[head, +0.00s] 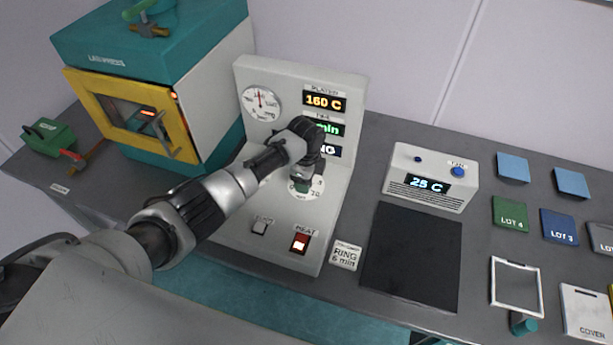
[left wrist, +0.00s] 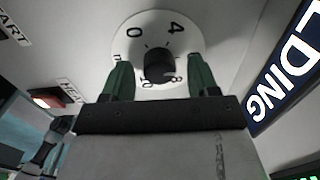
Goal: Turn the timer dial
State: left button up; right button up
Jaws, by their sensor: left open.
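The timer dial is a white numbered disc with a black knob, on the sloped front panel of the white control unit (head: 235,225). In the head view the dial (head: 314,190) is partly hidden by my left gripper (head: 303,184). In the left wrist view the dial's black knob (left wrist: 159,65) sits between the two green fingers of my left gripper (left wrist: 155,78). The fingers are apart, one on each side of the knob, with gaps visible. I cannot tell how deep they reach around it. My right gripper is in neither view.
The control unit has a gauge (head: 260,103), displays, a grey button (head: 261,227) and a lit red switch (head: 300,242). A teal press with a yellow door (head: 130,114) stands left. A dark mat (head: 410,257) and a 25 C box (head: 431,178) are right.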

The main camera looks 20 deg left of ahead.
pick_arm(q)
jog(key=shift+r, duration=0.1)
notch_tip(320, 180, up, 11)
jog(key=b, duration=0.2)
jog(key=shift+s+f, duration=0.2)
